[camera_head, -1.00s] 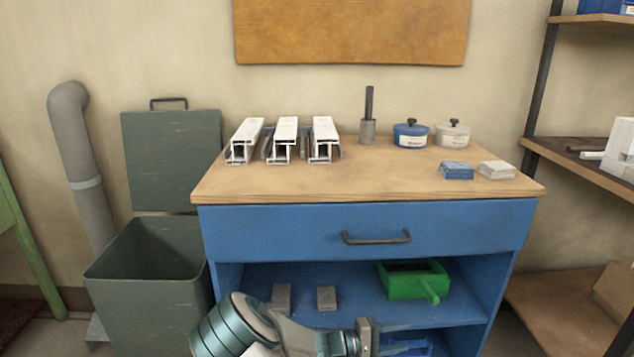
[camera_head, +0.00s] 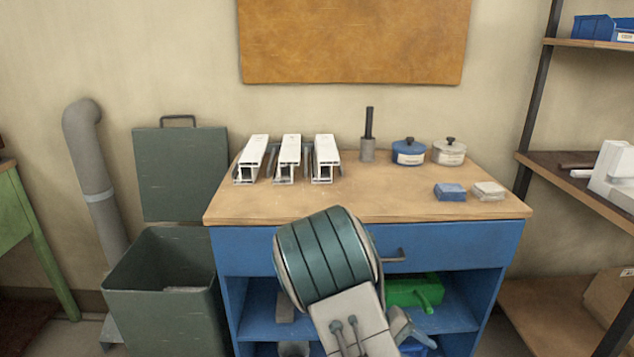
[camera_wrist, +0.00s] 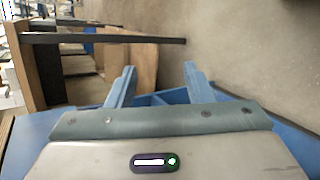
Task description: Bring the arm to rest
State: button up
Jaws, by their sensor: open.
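My gripper (camera_wrist: 160,86) shows in the wrist view with its two blue-grey fingers spread apart and nothing between them. It points towards the floor and a shelf unit, which looks turned on its side there. In the head view, my teal and grey arm is bent in front of the bench (camera_head: 370,207). It covers part of the blue drawer (camera_head: 460,243) and the shelf below. My fingertips cannot be made out in that view. Three white profile pieces (camera_head: 290,150) stand side by side at the bench's left.
A blue pot (camera_head: 408,153), a pale pot (camera_head: 449,152), a blue block (camera_head: 450,192) and a pale block (camera_head: 488,191) sit on the bench. A green tray (camera_head: 425,292) is below. An open bin (camera_head: 160,300) stands left, shelves (camera_head: 575,187) right.

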jog(key=s+a+r+t+y+p, duration=0.1)
jog(key=s+r+p, duration=0.4)
jog(key=r, duration=0.8)
jog(key=s+a+r+m+t+y+p, duration=0.1)
jog(key=s+a+r+t+y+p, duration=0.1)
jog(key=s+r+y+p, duration=0.3)
jog(key=s+a+r+t+y+p, duration=0.2)
jog(key=s+a+r+y+p, duration=0.2)
jog(key=r+p, duration=0.7)
notch_tip(320, 180, up, 10)
jog(key=shift+s+r+m+y, duration=0.15)
jog(key=shift+s+m+y, duration=0.25)
jog(key=shift+s+y, duration=0.3)
jog(key=shift+c, duration=0.4)
